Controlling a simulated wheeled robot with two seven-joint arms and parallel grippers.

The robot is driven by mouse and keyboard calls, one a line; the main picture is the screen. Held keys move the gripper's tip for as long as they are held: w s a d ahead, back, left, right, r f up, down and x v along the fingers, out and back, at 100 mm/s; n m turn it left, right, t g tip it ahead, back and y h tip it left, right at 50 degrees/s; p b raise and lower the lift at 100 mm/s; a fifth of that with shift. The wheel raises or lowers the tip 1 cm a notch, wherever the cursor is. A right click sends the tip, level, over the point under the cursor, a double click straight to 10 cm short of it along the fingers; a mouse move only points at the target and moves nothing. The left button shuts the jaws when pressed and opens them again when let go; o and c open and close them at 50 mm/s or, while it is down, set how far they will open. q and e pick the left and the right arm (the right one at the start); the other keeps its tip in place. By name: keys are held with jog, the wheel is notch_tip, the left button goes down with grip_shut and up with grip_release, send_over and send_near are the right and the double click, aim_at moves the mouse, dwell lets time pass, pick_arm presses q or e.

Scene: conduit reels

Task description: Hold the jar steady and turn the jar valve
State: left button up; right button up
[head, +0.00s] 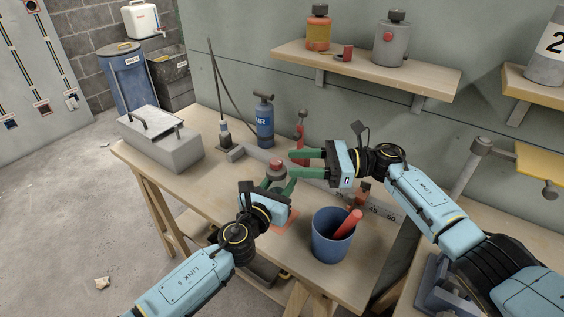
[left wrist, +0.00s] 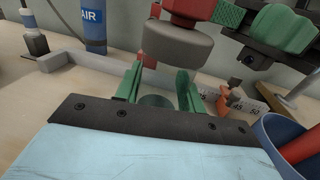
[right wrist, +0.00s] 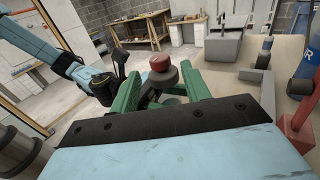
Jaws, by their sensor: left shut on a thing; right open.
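The jar shows as a dark grey top with a red valve knob (head: 276,164) above the bench. The knob also shows in the left wrist view (left wrist: 193,9) and in the right wrist view (right wrist: 160,62). My left gripper (head: 278,180) is shut on the jar below its grey top (left wrist: 178,45); the fingers hide most of the body. My right gripper (head: 292,162) is open, its green fingers level and pointing left at the knob. In the right wrist view the knob sits between the fingertips (right wrist: 162,88); I cannot tell whether they touch it.
A blue cup (head: 331,240) with a red tool stands right of my left gripper. A blue air pump (head: 264,124), a grey box (head: 160,145) and a ruler (head: 384,210) are on the bench. A shelf (head: 362,68) with two canisters hangs above.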

jog(key=d, duration=0.6)
jog(key=shift+d, duration=0.25)
pick_arm(q)
jog(key=o, duration=1.2)
